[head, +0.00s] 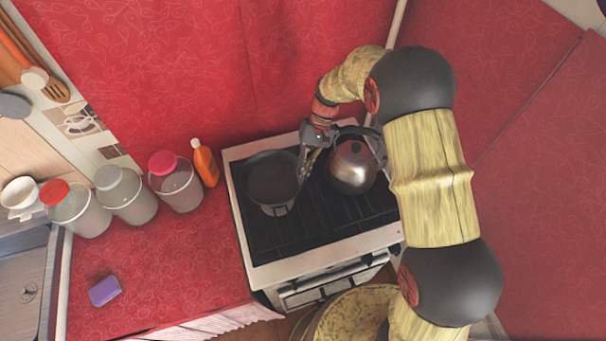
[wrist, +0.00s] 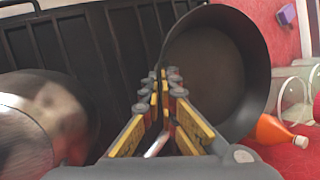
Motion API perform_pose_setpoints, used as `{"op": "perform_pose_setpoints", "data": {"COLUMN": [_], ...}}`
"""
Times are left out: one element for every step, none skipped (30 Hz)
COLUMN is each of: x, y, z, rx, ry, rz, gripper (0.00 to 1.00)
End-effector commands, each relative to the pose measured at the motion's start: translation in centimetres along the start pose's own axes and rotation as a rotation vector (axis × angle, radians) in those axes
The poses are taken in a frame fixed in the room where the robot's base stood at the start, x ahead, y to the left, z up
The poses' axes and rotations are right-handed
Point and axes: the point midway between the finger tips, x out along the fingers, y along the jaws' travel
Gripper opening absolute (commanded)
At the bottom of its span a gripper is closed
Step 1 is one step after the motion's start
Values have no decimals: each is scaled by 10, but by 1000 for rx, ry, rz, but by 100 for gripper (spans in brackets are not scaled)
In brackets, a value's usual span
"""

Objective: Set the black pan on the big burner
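The black pan (head: 271,176) stands on the left part of the stove top (head: 300,234). In the wrist view the pan (wrist: 215,70) fills the upper right, with its open inside showing. My gripper (head: 305,172) is at the pan's right side, between it and the kettle. In the wrist view my gripper's fingers (wrist: 165,82) are close together at the pan's near wall, one on each side of the rim, and look shut on it. The exact contact is partly hidden by the fingers. I cannot make out the big burner among the dark grates.
A metal kettle (head: 352,166) stands close right of my gripper; it also shows in the wrist view (wrist: 40,120). An orange bottle (head: 205,164) and several lidded jars (head: 176,186) stand left of the stove. A purple sponge (head: 104,291) lies on the red counter. The front grates are clear.

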Motion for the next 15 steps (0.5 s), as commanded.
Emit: {"op": "perform_pose_setpoints", "data": {"x": [1, 1, 2, 3, 4, 5, 6, 7, 9, 11, 13, 15, 18, 20, 23], "y": [0, 0, 1, 1, 1, 2, 2, 2, 3, 4, 5, 6, 6, 7, 8], "z": [-2, -2, -3, -3, -4, -4, -4, -5, -6, -6, -7, -8, -9, -10, -12], "rx": [-2, -2, -2, -2, -2, -2, -2, -2, -2, -2, -2, -2, -2, -2, -2], "ry": [4, 4, 5, 5, 5, 5, 5, 5, 5, 5, 5, 5, 5, 5, 5], "rz": [-1, -1, -1, -1, -1, -1, -1, -1, -1, -1, -1, -1, -1, -1, -1], "gripper": [0, 0, 0, 0, 0, 0, 0, 0, 0, 0, 0, 0, 0, 0, 0]}}
